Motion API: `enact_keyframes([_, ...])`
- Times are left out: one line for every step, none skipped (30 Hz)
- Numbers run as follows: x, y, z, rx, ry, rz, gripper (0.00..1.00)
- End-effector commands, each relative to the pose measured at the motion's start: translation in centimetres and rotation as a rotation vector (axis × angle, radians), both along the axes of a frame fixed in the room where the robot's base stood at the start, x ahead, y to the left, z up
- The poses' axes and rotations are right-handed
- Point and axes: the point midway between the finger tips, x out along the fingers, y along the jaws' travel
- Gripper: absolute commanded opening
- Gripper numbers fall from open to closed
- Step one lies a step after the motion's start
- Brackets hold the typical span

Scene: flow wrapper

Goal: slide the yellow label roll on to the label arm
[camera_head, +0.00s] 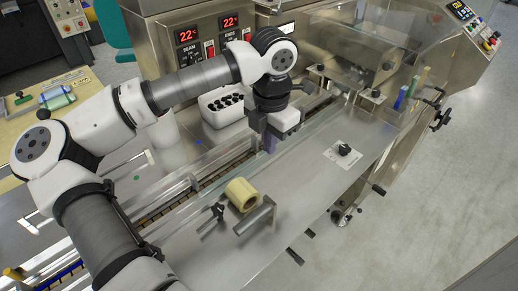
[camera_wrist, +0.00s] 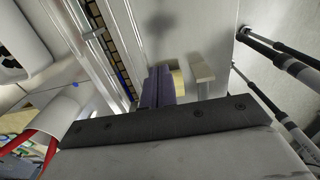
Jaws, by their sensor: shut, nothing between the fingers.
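The yellow label roll (camera_head: 242,194) lies on its side on the steel deck in the head view, its open bore showing. A plain metal bar (camera_head: 255,215), perhaps the label arm, stands out just in front of it; a shorter bar with a black knob (camera_head: 217,212) is at its left. I cannot tell whether the roll touches either. My gripper (camera_head: 269,146) is shut and empty, pointing down above the deck, beyond the roll. In the wrist view the shut purple fingers (camera_wrist: 158,86) partly hide the roll (camera_wrist: 178,80); a pale bar (camera_wrist: 202,72) shows beside it.
A clear guard and conveyor channel (camera_head: 200,181) run along the deck's far side. A white bin of dark parts (camera_head: 222,106) stands behind. A black knob on a pale plate (camera_head: 344,149) is on the deck at right. The deck between this knob and the roll is clear.

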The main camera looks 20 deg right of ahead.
Motion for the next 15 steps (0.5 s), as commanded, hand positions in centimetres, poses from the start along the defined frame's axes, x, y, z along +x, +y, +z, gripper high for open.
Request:
enact_keyframes([-0.1, 0.0, -0.6, 0.001, 0.004, -0.001, 0.00])
enact_keyframes([-0.1, 0.0, -1.1, 0.001, 0.004, -0.002, 0.00])
enact_keyframes([-0.1, 0.0, -1.8, -0.001, 0.006, -0.001, 0.00])
enact_keyframes([-0.1, 0.0, -2.4, -0.001, 0.005, -0.001, 0.00])
enact_keyframes([-0.1, 0.0, -3.1, -0.001, 0.006, -0.001, 0.00])
enact_keyframes([-0.2, 0.0, -3.9, -0.001, 0.007, -0.002, 0.00])
enact_keyframes([-0.1, 0.0, -4.6, -0.001, 0.006, -0.001, 0.00])
enact_keyframes([-0.1, 0.0, -5.2, -0.001, 0.007, -0.001, 0.00])
enact_keyframes([-0.2, 0.0, -6.1, -0.002, 0.007, -0.001, 0.00])
enact_keyframes([-0.2, 0.0, -6.8, -0.001, 0.007, -0.001, 0.00])
enact_keyframes([-0.2, 0.0, -7.4, -0.001, 0.007, 0.000, 0.00])
enact_keyframes([-0.2, 0.0, -8.2, -0.001, 0.007, -0.001, 0.00])
enact_keyframes([-0.2, 0.0, -8.8, -0.002, 0.006, -0.001, 0.00])
enact_keyframes([-0.3, 0.6, -8.6, -0.003, 0.004, 0.001, 0.00])
enact_keyframes([-0.5, 1.3, -8.4, -0.003, 0.003, 0.002, 0.00])
